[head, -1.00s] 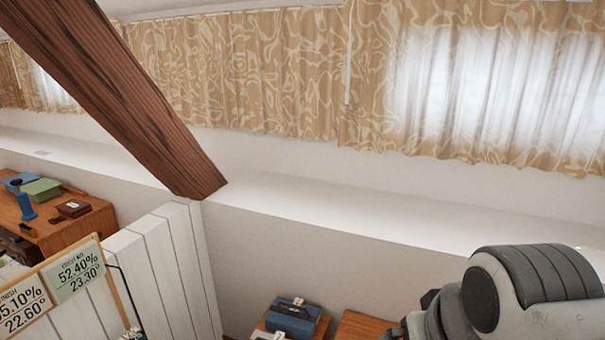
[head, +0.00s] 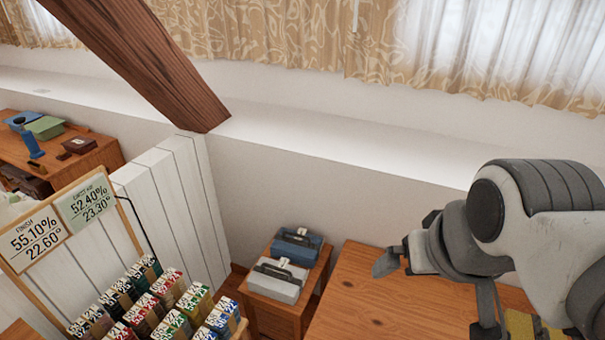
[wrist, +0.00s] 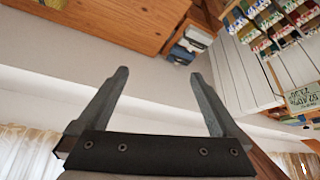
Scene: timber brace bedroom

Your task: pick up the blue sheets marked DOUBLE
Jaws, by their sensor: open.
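A blue folded bundle (head: 313,242) with a dark band and a small pale tag lies on a small wooden stand, at its back. It looks like the blue sheets, but the marking is too small to read. It also shows in the wrist view (wrist: 180,55), beyond my fingertips and upside down. A pale grey bundle (head: 272,287) of like shape lies right in front of it. My gripper (head: 385,262) is open and empty, to the right of the bundles. In the wrist view my gripper (wrist: 159,73) has its two fingers wide apart with nothing between.
The small wooden stand (head: 262,315) is beside a larger wooden top (head: 370,300), mostly bare. A white slatted panel (head: 175,205) and a rack of coloured packets (head: 165,300) with number signs stand left. A slanted timber beam (head: 150,60) crosses the upper left.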

